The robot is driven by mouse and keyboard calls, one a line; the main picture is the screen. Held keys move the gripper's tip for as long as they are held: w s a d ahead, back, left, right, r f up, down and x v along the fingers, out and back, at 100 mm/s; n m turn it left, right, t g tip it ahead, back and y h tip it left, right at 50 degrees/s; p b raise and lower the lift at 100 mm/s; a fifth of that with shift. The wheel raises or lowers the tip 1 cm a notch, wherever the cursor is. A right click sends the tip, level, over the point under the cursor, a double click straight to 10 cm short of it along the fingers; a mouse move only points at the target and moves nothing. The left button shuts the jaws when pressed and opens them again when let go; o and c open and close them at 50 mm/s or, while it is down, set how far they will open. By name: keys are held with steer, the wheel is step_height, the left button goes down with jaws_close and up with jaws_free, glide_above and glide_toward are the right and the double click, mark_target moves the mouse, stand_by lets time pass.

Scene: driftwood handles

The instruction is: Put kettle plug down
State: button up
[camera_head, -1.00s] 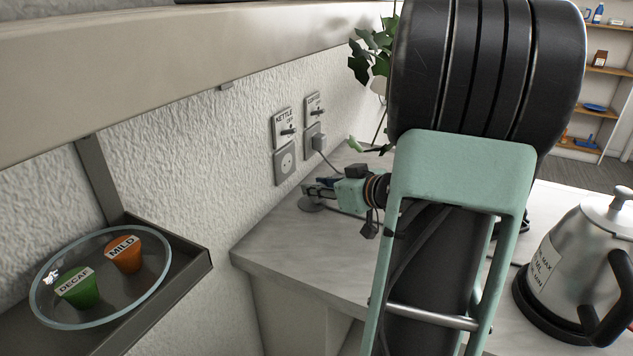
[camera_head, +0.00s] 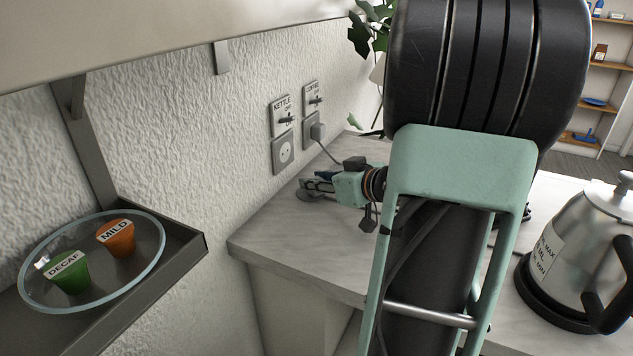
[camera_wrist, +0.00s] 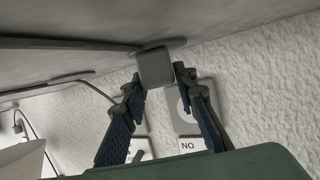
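The kettle plug is a small grey block (camera_wrist: 155,68) in the wrist view, between the fingertips of my gripper (camera_wrist: 159,82). The fingers look closed on its sides. In the head view my gripper (camera_head: 318,184) is low over the back of the counter, beside the wall. The plug cannot be made out clearly there, and I cannot tell whether it touches the counter. The kettle socket (camera_head: 283,155) on the wall is empty, under the switch marked KETTLE (camera_head: 283,116). The steel kettle (camera_head: 575,255) stands on its black base at the right.
The coffee socket beside it holds a grey plug (camera_head: 318,131) with a cord. The pale counter (camera_head: 290,240) is clear in front of my gripper. A glass dish (camera_head: 146,275) with DECAF and MILD capsules sits on a tray at the left. A plant (camera_head: 365,35) stands behind.

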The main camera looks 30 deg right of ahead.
steer(key=o, duration=0.3)
steer(key=shift+o, duration=0.2)
steer(key=shift+r+p, duration=0.6)
steer(key=shift+p, duration=0.5)
steer(key=v, duration=0.8)
steer(key=b+v, duration=0.1)
steer(key=v, duration=0.3)
steer(key=shift+f, duration=0.3)
